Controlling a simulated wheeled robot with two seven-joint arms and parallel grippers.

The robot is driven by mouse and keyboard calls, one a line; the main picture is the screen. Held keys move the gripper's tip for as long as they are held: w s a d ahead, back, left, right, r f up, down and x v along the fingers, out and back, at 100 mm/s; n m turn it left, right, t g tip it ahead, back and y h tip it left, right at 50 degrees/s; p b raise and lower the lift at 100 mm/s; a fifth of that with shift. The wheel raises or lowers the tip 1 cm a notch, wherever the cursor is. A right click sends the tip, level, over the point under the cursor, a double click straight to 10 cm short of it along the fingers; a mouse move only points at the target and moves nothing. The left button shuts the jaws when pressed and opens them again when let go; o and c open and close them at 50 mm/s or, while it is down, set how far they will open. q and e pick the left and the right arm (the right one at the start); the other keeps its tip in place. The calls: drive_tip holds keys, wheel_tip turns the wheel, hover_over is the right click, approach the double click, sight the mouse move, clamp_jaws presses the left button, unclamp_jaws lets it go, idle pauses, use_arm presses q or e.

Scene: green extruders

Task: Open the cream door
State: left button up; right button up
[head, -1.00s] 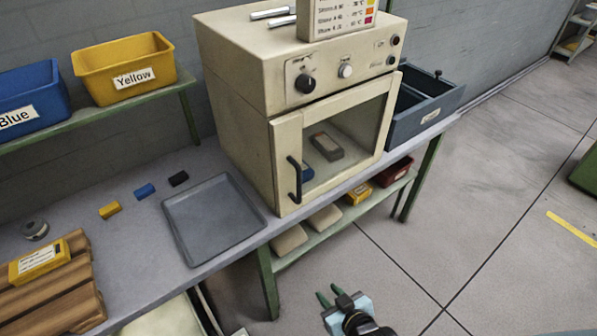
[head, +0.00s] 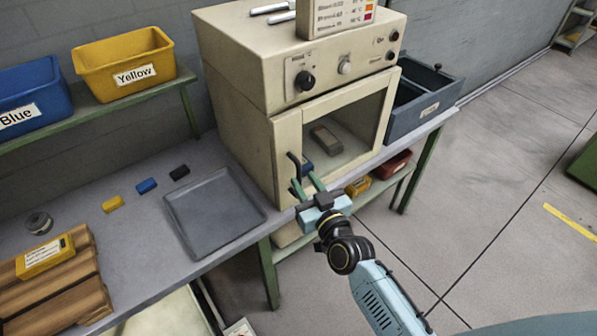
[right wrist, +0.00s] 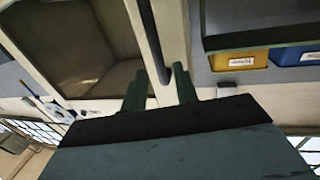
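The cream door (head: 287,135) is on the front of a cream oven-like cabinet (head: 235,85) and looks shut. It has a large window and a black vertical bar handle (head: 293,166) at its left edge. My right gripper (head: 308,187) is at the handle's lower part, its green fingers apart. In the right wrist view the handle (right wrist: 152,40) runs down between the two fingertips (right wrist: 160,85) of the open gripper. Contact cannot be told. My left gripper is out of view.
A grey tray (head: 213,213) lies on the bench left of the cabinet, with small coloured blocks beside it. A dark open drawer-like box (head: 425,100) stands right of the cabinet. Yellow (head: 125,65) and blue (head: 30,100) bins sit on a raised shelf. The floor in front is clear.

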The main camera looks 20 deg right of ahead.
sight(300, 175)
drive_tip(key=shift+w+a, duration=0.15)
drive_tip(key=shift+w, duration=0.9)
drive_tip(key=shift+w+a, duration=0.15)
drive_tip(key=shift+w, duration=0.9)
clamp_jaws()
